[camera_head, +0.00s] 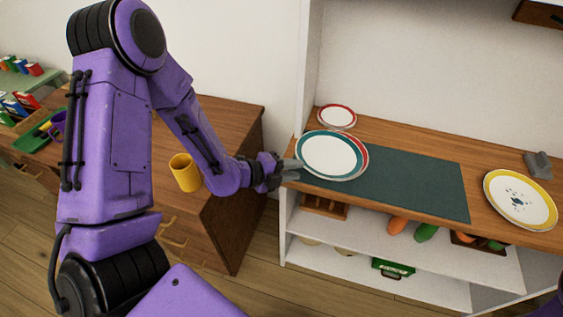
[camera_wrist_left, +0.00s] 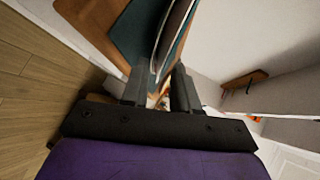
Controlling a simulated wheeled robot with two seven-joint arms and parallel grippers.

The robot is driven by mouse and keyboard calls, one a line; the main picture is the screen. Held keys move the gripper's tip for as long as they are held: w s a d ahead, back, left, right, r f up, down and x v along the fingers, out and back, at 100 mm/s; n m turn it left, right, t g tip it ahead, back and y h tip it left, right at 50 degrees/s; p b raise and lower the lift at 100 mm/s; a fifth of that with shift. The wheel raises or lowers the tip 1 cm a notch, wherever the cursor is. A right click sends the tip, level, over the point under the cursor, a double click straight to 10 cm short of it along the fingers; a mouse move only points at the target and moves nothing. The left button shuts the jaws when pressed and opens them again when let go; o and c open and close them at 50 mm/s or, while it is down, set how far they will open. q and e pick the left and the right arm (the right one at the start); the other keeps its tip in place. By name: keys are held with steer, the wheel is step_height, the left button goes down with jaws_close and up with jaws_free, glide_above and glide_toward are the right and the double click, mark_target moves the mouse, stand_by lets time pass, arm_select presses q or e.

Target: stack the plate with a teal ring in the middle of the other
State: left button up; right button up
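The plate with a teal ring (camera_head: 326,152) has a white middle and lies near the left end of the wooden shelf top. It partly covers a red-rimmed plate (camera_head: 364,151), which shows only as a crescent at its right. My left gripper (camera_head: 290,168) is at the teal-ringed plate's left edge. In the left wrist view, the fingers (camera_wrist_left: 161,85) stand apart, with a visible gap between them and a plate edge close to the left finger. Whether they touch the plate is unclear. My right gripper is out of view.
A dark teal mat (camera_head: 420,186) lies under and right of the plates. A small red-rimmed plate (camera_head: 337,117) lies behind, a yellow-rimmed plate (camera_head: 520,200) far right, beside a grey object (camera_head: 538,165). A yellow mug (camera_head: 185,172) stands on the left cabinet, below my arm.

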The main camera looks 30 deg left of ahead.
arm_select(q)
steer(key=v, duration=0.6)
steer(key=s+a+f+n+g+y, duration=0.1)
steer(key=s+f+n+g+y, duration=0.45)
steer(key=f+n, duration=1.1)
steer(key=s+f+n+g+y, duration=0.1)
steer(key=s+f+n+y, duration=0.1)
steer(key=s+n, duration=0.4)
steer(key=s+f+n+g+y, duration=0.2)
steer(key=s+f+n, duration=0.2)
steer(key=s, duration=0.6)
steer(key=shift+s+a+f+n, duration=0.15)
steer(key=shift+a+f+n, duration=0.25)
steer(key=shift+n, duration=0.75)
steer(key=shift+y, duration=0.25)
